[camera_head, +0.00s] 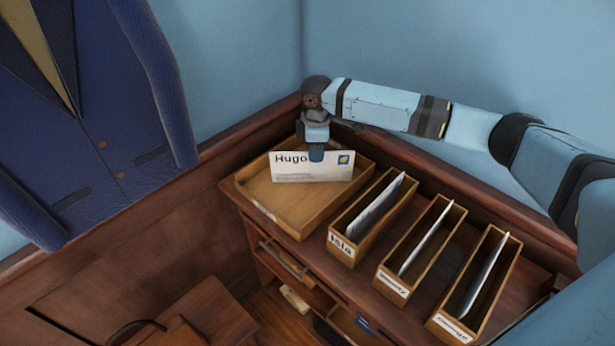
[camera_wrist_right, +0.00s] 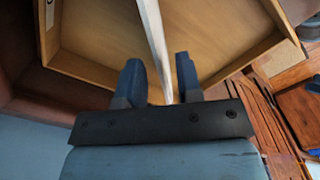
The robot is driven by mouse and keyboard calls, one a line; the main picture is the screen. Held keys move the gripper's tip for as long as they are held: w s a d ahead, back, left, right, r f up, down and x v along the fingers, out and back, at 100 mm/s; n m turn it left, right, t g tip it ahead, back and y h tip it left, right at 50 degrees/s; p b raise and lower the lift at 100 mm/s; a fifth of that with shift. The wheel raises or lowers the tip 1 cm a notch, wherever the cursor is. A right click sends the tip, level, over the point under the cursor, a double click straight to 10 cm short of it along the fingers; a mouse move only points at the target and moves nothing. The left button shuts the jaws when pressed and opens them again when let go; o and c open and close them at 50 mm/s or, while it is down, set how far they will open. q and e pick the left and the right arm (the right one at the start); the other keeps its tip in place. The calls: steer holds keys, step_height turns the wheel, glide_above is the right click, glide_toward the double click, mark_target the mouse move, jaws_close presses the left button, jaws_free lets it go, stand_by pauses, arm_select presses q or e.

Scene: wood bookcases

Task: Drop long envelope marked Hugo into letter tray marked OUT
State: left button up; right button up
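The long white envelope marked Hugo (camera_head: 300,173) stands upright over the wide, shallow wooden letter tray (camera_head: 298,228). The tray's label at its front edge is too oblique to read. My right gripper (camera_head: 316,154) is at the envelope's top edge. In the right wrist view, the envelope (camera_wrist_right: 153,32) shows edge-on as a thin white strip between the fingers of my right gripper (camera_wrist_right: 160,78). The fingers are spread, with a gap visible on both sides of it. The tray (camera_wrist_right: 95,72) lies beyond. I cannot tell if the envelope's lower edge touches the tray. My left gripper is out of view.
Narrow wooden letter boxes stand right of the tray: one marked Isla (camera_head: 341,248), another box (camera_head: 393,285) and a third (camera_head: 452,325), each with envelopes inside. A blue jacket (camera_head: 95,110) hangs at left. Walls close off the back. An open drawer (camera_head: 285,262) is below.

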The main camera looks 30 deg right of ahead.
step_height(320, 180, up, 12)
steer(key=shift+r, duration=0.25)
steer(key=shift+r+p, duration=0.1)
steer(key=shift+p, duration=0.25)
